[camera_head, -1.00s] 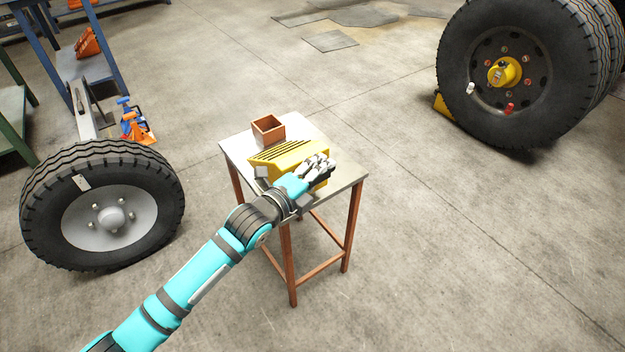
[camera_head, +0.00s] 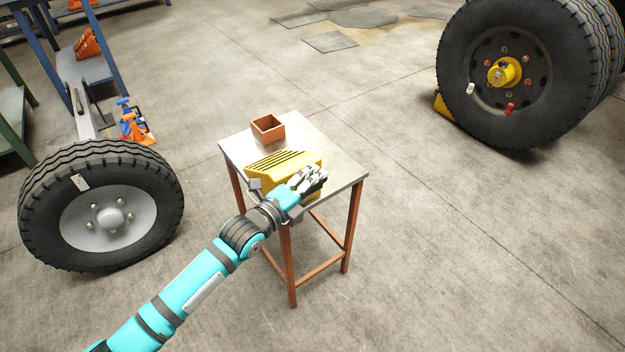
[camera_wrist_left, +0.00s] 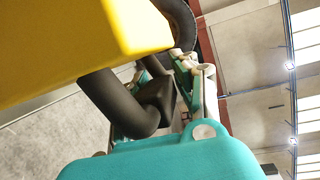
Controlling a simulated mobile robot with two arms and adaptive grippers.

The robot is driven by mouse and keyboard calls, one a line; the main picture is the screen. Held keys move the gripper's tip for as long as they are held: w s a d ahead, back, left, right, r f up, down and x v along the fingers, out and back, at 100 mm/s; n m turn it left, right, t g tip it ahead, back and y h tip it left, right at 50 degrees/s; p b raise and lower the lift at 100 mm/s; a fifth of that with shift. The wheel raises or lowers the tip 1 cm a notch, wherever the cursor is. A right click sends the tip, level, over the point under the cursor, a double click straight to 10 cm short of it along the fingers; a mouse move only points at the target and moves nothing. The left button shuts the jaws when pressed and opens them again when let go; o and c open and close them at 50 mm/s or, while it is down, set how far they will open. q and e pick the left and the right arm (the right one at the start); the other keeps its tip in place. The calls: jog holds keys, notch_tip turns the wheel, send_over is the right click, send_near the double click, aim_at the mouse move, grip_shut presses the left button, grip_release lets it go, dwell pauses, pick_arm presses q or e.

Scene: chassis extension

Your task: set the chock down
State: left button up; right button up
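The yellow chock (camera_head: 267,180) has dark ridges on its sloping top. It is at the near side of the small metal-topped table (camera_head: 340,166) and covers part of its front edge. I cannot tell whether its underside touches the table. My left gripper (camera_head: 308,182) is shut on the chock from the near right, its fingers against the side. In the left wrist view the chock (camera_wrist_left: 70,40) fills the upper left, close against the dark finger parts. The gripper hides part of the chock. My right gripper is not in view.
A small open brown box (camera_head: 268,129) stands at the table's back left. The table top's right side is clear. Open floor lies around.

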pick_arm(q)
jog(key=shift+o, duration=1.4)
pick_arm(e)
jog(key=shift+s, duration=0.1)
pick_arm(q)
jog(key=shift+r, duration=0.1)
jog(key=p+v, duration=0.1)
jog(key=v, duration=1.1)
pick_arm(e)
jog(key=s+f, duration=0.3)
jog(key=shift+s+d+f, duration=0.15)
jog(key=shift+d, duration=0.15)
